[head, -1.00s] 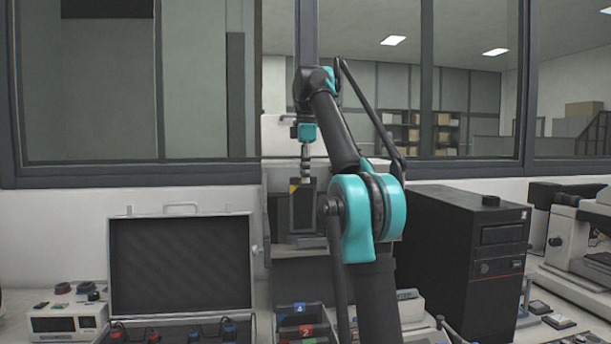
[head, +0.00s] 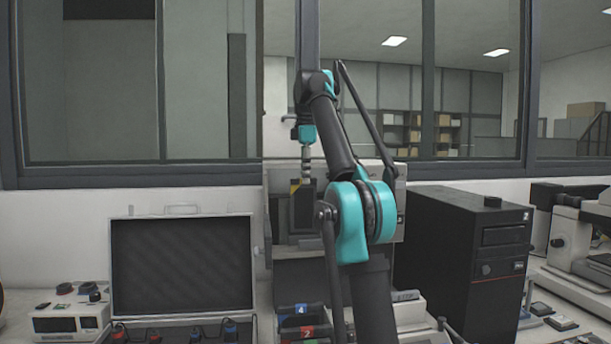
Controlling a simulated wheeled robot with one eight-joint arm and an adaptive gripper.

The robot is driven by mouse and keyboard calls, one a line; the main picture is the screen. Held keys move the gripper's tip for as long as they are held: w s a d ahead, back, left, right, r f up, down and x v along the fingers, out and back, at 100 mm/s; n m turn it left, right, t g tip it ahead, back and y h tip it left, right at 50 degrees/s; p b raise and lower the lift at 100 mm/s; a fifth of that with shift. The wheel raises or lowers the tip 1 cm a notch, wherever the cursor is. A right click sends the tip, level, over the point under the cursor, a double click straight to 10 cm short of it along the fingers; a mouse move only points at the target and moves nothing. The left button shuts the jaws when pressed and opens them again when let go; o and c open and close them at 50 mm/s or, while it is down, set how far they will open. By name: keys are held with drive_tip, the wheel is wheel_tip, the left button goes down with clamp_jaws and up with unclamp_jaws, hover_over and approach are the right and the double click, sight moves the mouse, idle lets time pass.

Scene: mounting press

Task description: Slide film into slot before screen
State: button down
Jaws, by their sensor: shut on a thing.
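My gripper (head: 303,186) hangs down at the end of my arm, left of the middle of the head view. It is shut on a dark, flat, upright piece (head: 303,212) with a yellow patch by its upper left corner. I cannot tell for sure whether this piece is the film. It is in front of a pale grey machine (head: 397,178), which looks like the mounting press. My arm covers much of that machine. The slot and the screen cannot be made out, and the fingertips are too small to see clearly.
Bins numbered 4 and 2 (head: 303,322) sit below my gripper. A black computer tower (head: 465,255) stands close to the right of my arm. A microscope-like device (head: 580,235) is farther right.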

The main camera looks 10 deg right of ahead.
sight(305, 186)
drive_tip(key=shift+f, duration=1.25)
drive_tip(key=shift+f, duration=0.7)
drive_tip(key=c, duration=1.5)
unclamp_jaws()
drive_tip(key=shift+o, duration=0.2)
